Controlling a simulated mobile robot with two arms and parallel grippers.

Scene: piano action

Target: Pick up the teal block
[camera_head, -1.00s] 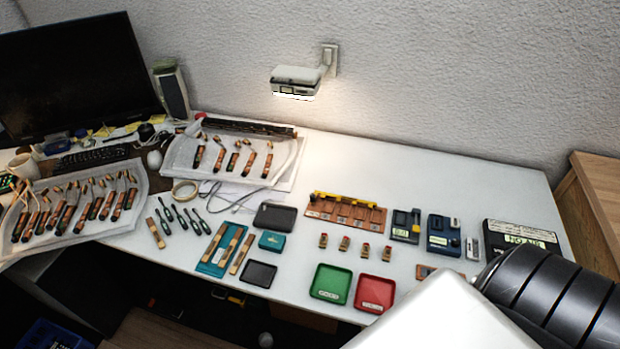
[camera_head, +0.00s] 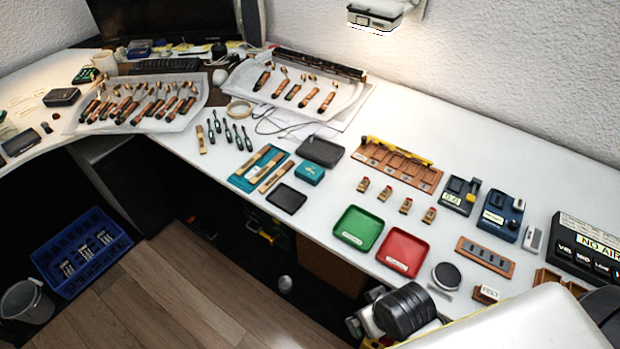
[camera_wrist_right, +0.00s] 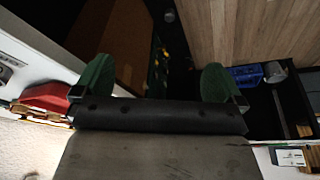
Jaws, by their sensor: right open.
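The teal block (camera_head: 310,172) is a small box with a pale label on top. It lies on the white desk, between a dark grey tray above it and a black tray below it. My right arm comes in at the bottom right of the head view, beyond the front edge of the desk and well away from the block. In the right wrist view my right gripper (camera_wrist_right: 158,82) has its green-padded fingers wide apart with nothing between them. The block is not recognisable in the wrist view. My left gripper is not in view.
A teal mat (camera_head: 240,181) with wooden strips lies left of the block. The dark grey tray (camera_head: 320,150) and black tray (camera_head: 286,198) are close to it. Green (camera_head: 358,230) and red (camera_head: 402,252) trays stand near the front edge, between the block and my right arm.

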